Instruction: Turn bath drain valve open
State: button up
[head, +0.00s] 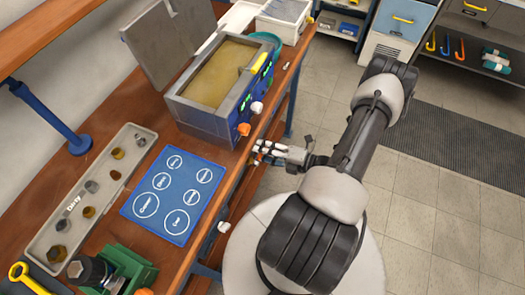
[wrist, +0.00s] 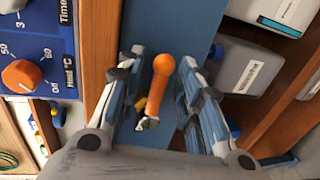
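The bath (head: 215,95) is a grey and blue tank with an open top, standing on the wooden bench. In the wrist view, an orange-tipped lever (wrist: 158,85), which looks like the drain valve handle, stands out from a blue surface below the bench edge. My gripper (wrist: 164,62) is open, with one finger on each side of the lever. A gap shows between the lever and each finger. In the head view, my gripper (head: 264,151) is at the bench's front edge, below the bath's control panel, and largely hides the valve.
An orange heat knob (wrist: 22,76) sits on the panel left of my gripper. A blue mat (head: 174,194) with labelled circles and a grey tray (head: 75,215) of small parts lie on the bench. Containers (wrist: 250,70) stand on the shelf to the right. The floor (head: 440,215) is clear.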

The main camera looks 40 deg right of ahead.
jog(key=shift+w+a, duration=0.15)
jog(key=shift+w, duration=0.15)
jog(key=shift+c, duration=0.5)
grip_shut()
